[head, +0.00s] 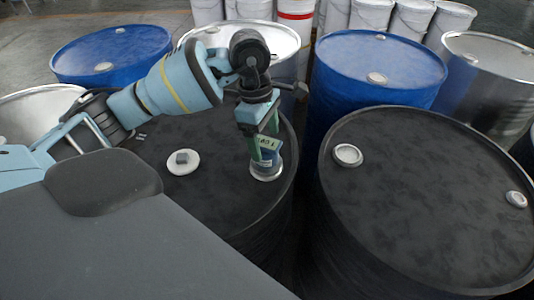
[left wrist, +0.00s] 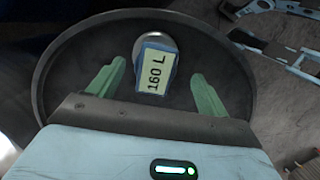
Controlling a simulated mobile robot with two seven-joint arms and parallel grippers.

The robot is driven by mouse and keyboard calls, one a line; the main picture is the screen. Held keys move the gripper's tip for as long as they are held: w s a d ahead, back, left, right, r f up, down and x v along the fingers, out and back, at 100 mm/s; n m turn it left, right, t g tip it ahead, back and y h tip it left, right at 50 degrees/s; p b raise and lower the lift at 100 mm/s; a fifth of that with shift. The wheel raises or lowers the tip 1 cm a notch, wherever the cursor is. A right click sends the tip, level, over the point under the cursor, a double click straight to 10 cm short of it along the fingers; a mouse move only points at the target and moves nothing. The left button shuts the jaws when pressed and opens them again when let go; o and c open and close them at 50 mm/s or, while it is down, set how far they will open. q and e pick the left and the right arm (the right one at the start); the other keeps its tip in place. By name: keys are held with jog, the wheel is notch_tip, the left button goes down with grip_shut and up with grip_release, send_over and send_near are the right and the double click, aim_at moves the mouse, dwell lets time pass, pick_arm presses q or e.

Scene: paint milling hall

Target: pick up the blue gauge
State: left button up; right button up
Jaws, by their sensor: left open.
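The blue gauge (head: 266,158) stands on the black drum's lid (head: 215,205) near its right rim, over a pale round fitting. In the left wrist view the gauge (left wrist: 156,68) shows a pale label reading "160 L". My left gripper (head: 264,148) is over the gauge from above, with green fingers. In the left wrist view the open fingers (left wrist: 157,76) stand on either side of the gauge, with a gap on both sides. In the head view the fingers partly hide the gauge. My right gripper is not in view.
Another black drum (head: 430,200) stands close on the right. Blue drums (head: 375,60) and white pails (head: 410,20) stand behind.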

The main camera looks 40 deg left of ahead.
pick_arm(q)
jog(key=shift+f, duration=0.25)
jog(key=shift+w+d+f, duration=0.1)
jog(key=shift+w+f, duration=0.05)
jog(key=shift+f, duration=1.05)
jog(key=shift+w+d+f, duration=0.1)
jog(key=shift+f, duration=1.05)
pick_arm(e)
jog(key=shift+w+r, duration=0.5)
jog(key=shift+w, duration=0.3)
pick_arm(q)
jog(key=shift+c, duration=0.5)
jog(key=shift+r, duration=0.1)
jog(key=c, duration=1.3)
jog(key=shift+o, duration=0.2)
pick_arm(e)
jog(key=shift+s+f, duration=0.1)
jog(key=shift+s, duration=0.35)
